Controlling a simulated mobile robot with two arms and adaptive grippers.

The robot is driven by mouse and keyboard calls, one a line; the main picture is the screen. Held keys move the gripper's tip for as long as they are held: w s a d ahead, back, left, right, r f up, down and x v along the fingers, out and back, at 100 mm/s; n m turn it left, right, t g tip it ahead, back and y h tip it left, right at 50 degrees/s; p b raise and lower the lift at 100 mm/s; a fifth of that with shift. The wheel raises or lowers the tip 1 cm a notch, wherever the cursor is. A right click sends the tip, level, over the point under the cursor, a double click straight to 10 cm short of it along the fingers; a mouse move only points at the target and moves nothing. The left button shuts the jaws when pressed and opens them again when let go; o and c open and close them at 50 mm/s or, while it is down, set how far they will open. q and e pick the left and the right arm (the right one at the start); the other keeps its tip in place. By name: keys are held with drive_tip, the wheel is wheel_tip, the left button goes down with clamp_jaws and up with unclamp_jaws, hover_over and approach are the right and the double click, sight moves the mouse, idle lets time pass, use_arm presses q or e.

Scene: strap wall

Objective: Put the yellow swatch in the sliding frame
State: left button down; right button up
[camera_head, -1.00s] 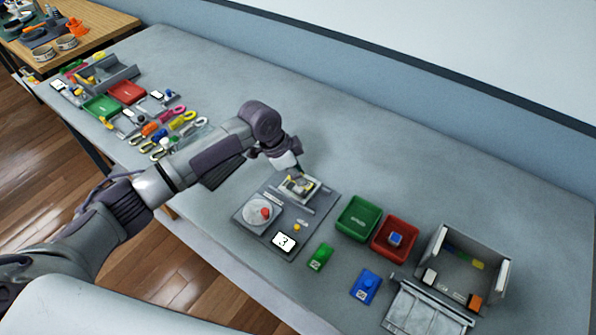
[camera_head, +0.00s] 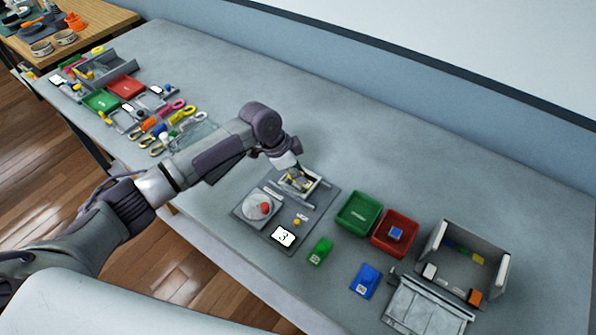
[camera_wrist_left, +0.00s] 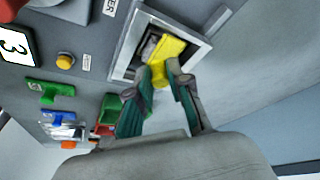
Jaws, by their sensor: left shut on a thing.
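The sliding frame (camera_head: 317,184) is a light grey square rim at the back of the dark station board marked 3. In the left wrist view, its rim (camera_wrist_left: 128,42) surrounds a recessed opening with a grey part inside. The yellow swatch (camera_wrist_left: 170,47) is over this opening, tilted across it. I cannot tell whether it touches the bottom. My left gripper (camera_wrist_left: 171,68) is shut on the near end of the yellow swatch. In the head view, the left gripper (camera_head: 296,172) points down at the frame and partly hides it. My right gripper is not in view.
The board also carries a round grey disc with a red knob (camera_head: 264,208) and a yellow button (camera_head: 297,223). Green (camera_head: 358,213) and red (camera_head: 395,232) trays stand to the right, with a grey open box (camera_head: 437,243) beyond. The table behind the frame is clear.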

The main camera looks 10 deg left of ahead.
use_arm(q)
drive_tip(key=shift+f, duration=0.15)
idle(0.6)
drive_tip(key=c, duration=1)
unclamp_jaws()
drive_tip(key=shift+o, duration=0.3)
drive_tip(key=o, duration=0.3)
drive_tip(key=shift+o, duration=0.2)
drive_tip(key=shift+p, duration=0.3)
wheel_tip(320, 180, up, 6)
drive_tip(key=p, duration=0.5)
drive_tip(key=shift+p, duration=0.3)
